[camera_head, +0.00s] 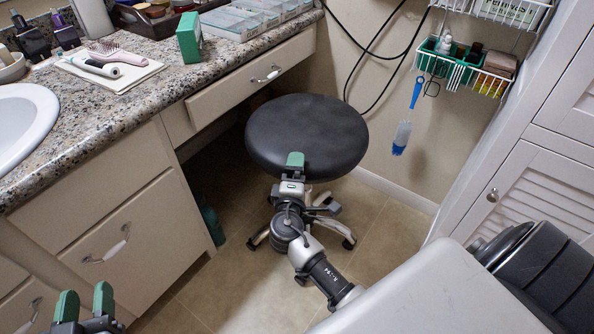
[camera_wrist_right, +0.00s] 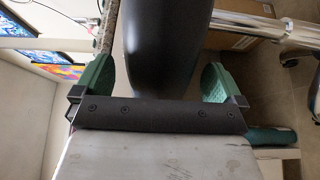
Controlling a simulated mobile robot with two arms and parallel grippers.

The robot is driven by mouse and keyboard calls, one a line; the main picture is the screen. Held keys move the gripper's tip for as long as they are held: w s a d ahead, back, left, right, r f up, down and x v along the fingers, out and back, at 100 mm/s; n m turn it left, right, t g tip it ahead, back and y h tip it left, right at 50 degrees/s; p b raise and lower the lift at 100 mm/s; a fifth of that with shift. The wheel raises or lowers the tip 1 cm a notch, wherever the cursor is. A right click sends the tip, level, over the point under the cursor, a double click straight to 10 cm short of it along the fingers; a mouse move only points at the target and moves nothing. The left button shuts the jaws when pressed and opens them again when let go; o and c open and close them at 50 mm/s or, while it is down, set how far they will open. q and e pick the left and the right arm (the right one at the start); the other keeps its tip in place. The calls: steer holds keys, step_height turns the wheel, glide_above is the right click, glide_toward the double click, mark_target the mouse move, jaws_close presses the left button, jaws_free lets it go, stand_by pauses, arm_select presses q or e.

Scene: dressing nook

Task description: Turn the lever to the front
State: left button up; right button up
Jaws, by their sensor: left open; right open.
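I cannot make out a lever clearly in either view. A stool with a round dark seat (camera_head: 308,128) stands in the middle of the head view; my right arm hides part of its base (camera_head: 330,215). My right gripper (camera_head: 295,162) is at the near edge of the seat. In the right wrist view its green fingers (camera_wrist_right: 160,82) are spread wide, with the dark seat (camera_wrist_right: 160,45) showing between them; whether they touch it is unclear. My left gripper (camera_head: 84,306) is open and empty at the bottom left, in front of the drawers.
The granite counter (camera_head: 90,130) with a sink (camera_head: 22,125) and drawers (camera_head: 120,235) is on the left. A green bottle (camera_head: 212,226) stands on the floor by the cabinet. A wall rack (camera_head: 465,68), hanging brush (camera_head: 402,137) and louvred door (camera_head: 540,190) are on the right.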

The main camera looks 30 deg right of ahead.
arm_select(q)
steer(key=shift+d+r+t, duration=0.1)
steer(key=shift+r+t, duration=0.2)
steer(key=shift+r, duration=0.05)
arm_select(e)
steer(key=shift+x, duration=0.9)
steer(key=shift+c, duration=0.5)
